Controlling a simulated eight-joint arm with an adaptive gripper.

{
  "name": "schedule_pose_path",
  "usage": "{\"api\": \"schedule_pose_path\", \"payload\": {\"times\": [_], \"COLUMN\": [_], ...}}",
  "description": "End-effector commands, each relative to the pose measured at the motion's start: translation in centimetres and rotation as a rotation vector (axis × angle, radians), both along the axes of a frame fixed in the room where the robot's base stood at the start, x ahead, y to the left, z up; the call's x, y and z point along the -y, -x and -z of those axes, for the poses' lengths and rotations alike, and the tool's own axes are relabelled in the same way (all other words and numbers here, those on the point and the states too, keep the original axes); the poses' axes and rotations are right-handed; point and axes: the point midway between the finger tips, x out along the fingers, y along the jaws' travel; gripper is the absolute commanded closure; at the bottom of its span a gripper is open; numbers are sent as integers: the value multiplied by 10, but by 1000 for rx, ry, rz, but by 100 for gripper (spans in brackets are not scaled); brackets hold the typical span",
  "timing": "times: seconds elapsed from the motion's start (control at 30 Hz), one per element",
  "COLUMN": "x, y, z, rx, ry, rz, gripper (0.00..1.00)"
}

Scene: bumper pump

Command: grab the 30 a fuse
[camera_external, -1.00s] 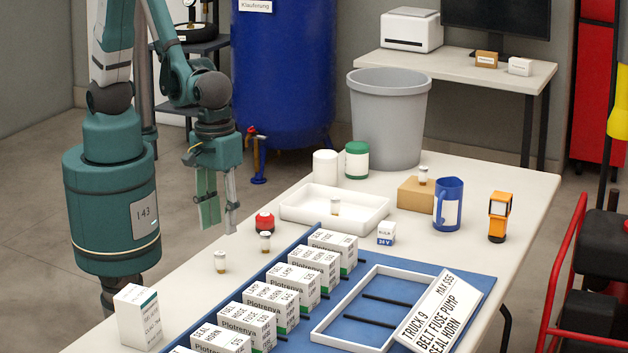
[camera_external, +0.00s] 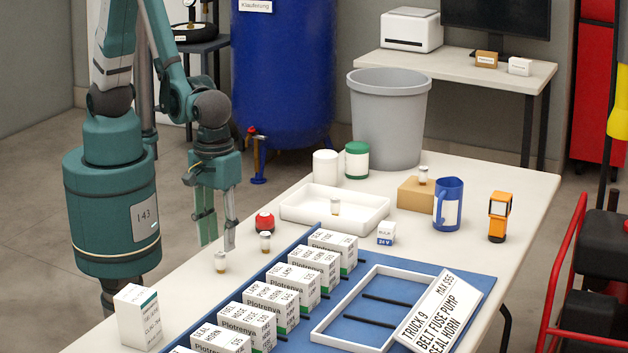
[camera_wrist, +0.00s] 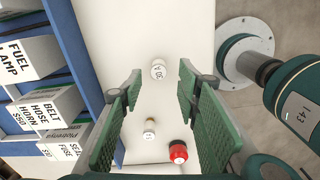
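The 30 A fuse (camera_wrist: 158,70), a small white-capped piece whose top reads "30 A", stands upright on the pale table. In the external view the fuse (camera_external: 220,262) stands just below my fingertips. My gripper (camera_external: 218,244) is open, pointing down, with nothing between its fingers. In the wrist view the green finger pads (camera_wrist: 160,88) spread to either side, and the fuse shows in the gap, slightly past the tips. A second similar fuse (camera_external: 265,242) stands to the right, its label unreadable; it also shows in the wrist view (camera_wrist: 150,130).
A red-capped item (camera_external: 264,221) stands beside the second fuse. A row of labelled boxes (camera_external: 272,302) on a blue board (camera_external: 374,258) lies to the right. A white box (camera_external: 138,317) is at front left. A white tray (camera_external: 300,213) holds another fuse.

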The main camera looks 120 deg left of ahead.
Motion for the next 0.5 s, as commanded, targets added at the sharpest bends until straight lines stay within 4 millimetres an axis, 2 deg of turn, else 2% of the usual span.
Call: {"api": "schedule_pose_path", "payload": {"times": [0.5], "x": [0], "y": [0], "z": [7], "rx": [0], "ry": [0], "rz": [0], "gripper": [67]}}
